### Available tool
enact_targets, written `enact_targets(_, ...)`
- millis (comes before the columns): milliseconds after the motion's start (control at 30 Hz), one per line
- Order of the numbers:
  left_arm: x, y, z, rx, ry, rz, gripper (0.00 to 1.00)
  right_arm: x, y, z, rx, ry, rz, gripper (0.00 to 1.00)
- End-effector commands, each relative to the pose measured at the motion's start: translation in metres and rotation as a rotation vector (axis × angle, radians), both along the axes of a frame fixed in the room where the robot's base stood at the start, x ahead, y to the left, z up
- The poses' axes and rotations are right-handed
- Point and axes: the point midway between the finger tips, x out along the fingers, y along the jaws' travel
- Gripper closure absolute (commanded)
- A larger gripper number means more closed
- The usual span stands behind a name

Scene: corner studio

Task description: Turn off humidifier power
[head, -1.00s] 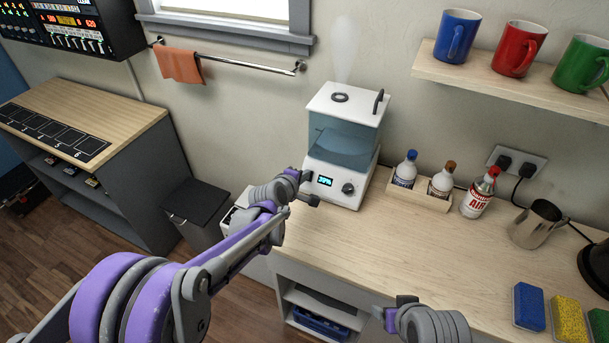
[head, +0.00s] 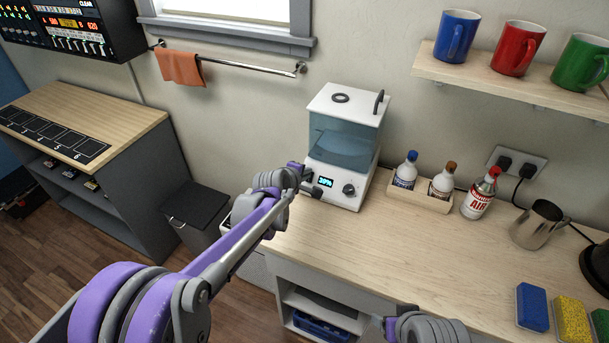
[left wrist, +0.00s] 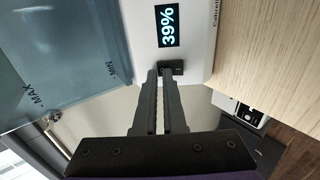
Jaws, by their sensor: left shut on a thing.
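The white humidifier (head: 347,145) with its blue-tinted tank stands on the wooden counter. Its front has a lit display (head: 326,182) and a dark knob (head: 348,189). The display also shows in the left wrist view (left wrist: 167,26) and reads 39%. No mist shows above the lid. My left gripper (head: 311,186) is at the left of the front panel. In the left wrist view its fingers (left wrist: 161,78) are nearly together, with their tips at a small dark power switch (left wrist: 172,66) beside the display. They partly hide this switch. My right gripper (head: 391,323) is low in front of the counter; its jaws are unclear.
A wooden caddy (head: 418,203) with two bottles stands right of the humidifier. An air can (head: 479,194), a steel pitcher (head: 539,225) and sponges (head: 532,307) are further right. A shelf (head: 480,85) with mugs hangs above. The front middle of the counter (head: 400,260) is clear.

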Motion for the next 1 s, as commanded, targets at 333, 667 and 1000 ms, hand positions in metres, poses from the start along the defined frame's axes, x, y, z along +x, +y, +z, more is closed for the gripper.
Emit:
enact_targets(333,0.002,-0.003,0.013,-0.004,-0.004,-0.002,1.0,0.002,0.0,0.008,0.0,-0.004,0.0,0.3)
enact_targets(667,0.001,-0.002,0.016,-0.002,-0.002,-0.002,1.0,0.003,0.0,0.009,0.0,-0.005,0.0,0.3)
enact_targets(1000,-0.003,0.006,0.042,-0.002,-0.003,-0.004,1.0,0.008,0.0,0.025,0.0,-0.015,0.0,0.3)
